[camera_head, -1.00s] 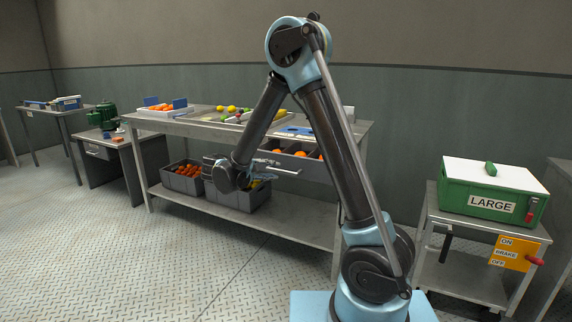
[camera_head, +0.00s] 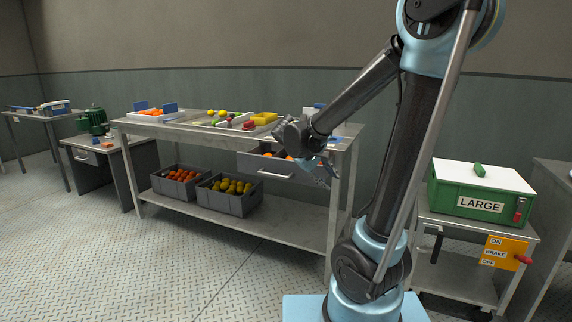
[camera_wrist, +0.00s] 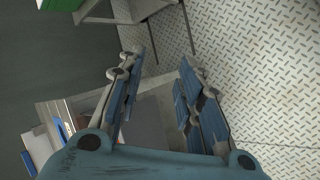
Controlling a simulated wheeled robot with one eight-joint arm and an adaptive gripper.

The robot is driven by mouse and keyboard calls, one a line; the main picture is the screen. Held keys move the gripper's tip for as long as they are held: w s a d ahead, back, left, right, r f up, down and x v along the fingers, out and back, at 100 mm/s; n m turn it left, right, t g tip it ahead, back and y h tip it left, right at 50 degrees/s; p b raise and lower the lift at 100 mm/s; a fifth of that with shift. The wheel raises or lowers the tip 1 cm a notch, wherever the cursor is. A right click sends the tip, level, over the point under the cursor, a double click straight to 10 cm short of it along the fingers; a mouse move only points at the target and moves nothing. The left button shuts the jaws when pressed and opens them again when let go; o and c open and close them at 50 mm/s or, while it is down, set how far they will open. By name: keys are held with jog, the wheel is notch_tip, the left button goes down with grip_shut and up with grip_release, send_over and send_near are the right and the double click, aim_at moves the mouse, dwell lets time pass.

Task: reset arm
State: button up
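My gripper (camera_head: 322,172) hangs in front of the right end of the long workbench (camera_head: 300,137) in the head view, partly over its open drawer (camera_head: 268,168). In the wrist view my gripper (camera_wrist: 158,95) has its two blue-padded fingers apart, with nothing between them. The arm rises from its pale blue base at the right and bends down to the left towards the bench. Part of the drawer and its fruit is hidden behind the wrist and gripper.
Trays with fruit stand on the bench top. A green LARGE box (camera_head: 482,190) stands on a metal cart at right, above an ON/BRAKE/OFF lever panel (camera_head: 506,253). The floor at front left is clear.

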jog(key=s+d+f+m+y, duration=0.1)
jog(key=s+f+m+y, duration=0.1)
jog(key=s, duration=0.5)
jog(key=s+d+f+m+g+y, duration=0.1)
jog(key=s+d+f+m+y, duration=0.1)
jog(key=s, duration=0.5)
jog(key=s+d+f+m+y, duration=0.1)
jog(key=s+f+y, duration=0.2)
jog(key=s, duration=0.4)
jog(key=shift+s+d+f+m, duration=0.25)
jog(key=shift+s+f+m, duration=0.15)
jog(key=shift+f, duration=0.45)
jog(key=shift+w+f, duration=0.2)
jog(key=shift+w, duration=0.2)
